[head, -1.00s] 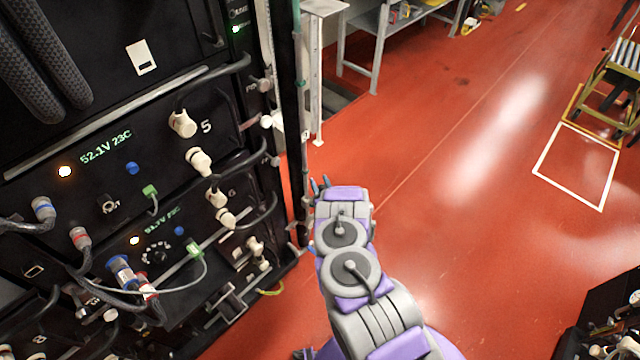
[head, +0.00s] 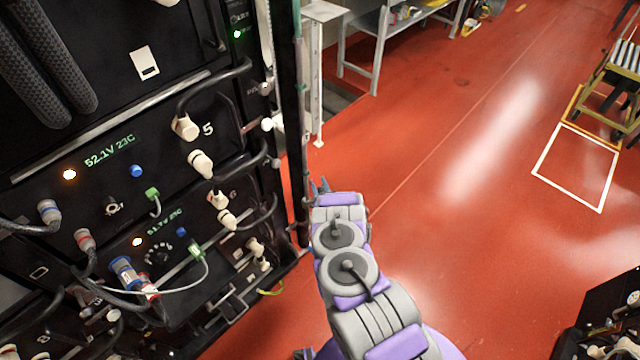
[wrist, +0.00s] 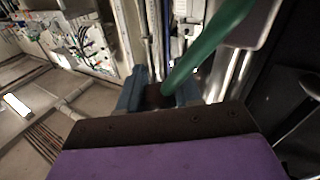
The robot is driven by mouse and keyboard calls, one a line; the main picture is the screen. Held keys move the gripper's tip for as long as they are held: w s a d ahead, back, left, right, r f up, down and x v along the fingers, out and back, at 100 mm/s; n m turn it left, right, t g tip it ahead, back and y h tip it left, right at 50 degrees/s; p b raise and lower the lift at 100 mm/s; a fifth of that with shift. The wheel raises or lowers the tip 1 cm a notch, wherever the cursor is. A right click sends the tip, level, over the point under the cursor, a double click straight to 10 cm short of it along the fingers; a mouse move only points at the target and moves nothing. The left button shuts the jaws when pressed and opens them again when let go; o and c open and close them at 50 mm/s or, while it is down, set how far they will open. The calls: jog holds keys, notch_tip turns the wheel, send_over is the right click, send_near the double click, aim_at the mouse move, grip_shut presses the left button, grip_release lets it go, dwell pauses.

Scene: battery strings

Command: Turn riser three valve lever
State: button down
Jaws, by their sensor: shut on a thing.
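My gripper (head: 320,187) is at the end of my purple and grey arm, beside the lower part of the rack's right-hand post. In the wrist view its two blue fingers (wrist: 160,92) are closed on a small dark piece, which I take to be the valve lever (wrist: 159,98). Its shape is mostly hidden by the fingers. A green pipe (wrist: 212,42) slants down from the upper right to just beside the right finger. In the head view a green pipe (head: 297,45) runs along the post; the lever cannot be made out there.
The black battery rack (head: 100,190) with cables, connectors and lit displays fills the left. A pale upright (head: 317,80) stands behind the post, with a grey bench (head: 375,45) beyond. Red floor (head: 450,220) is open to the right; a striped yellow-framed stand (head: 615,85) is far right.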

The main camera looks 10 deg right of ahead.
jog(key=shift+s+a, duration=0.1)
jog(key=c, duration=0.8)
grip_release()
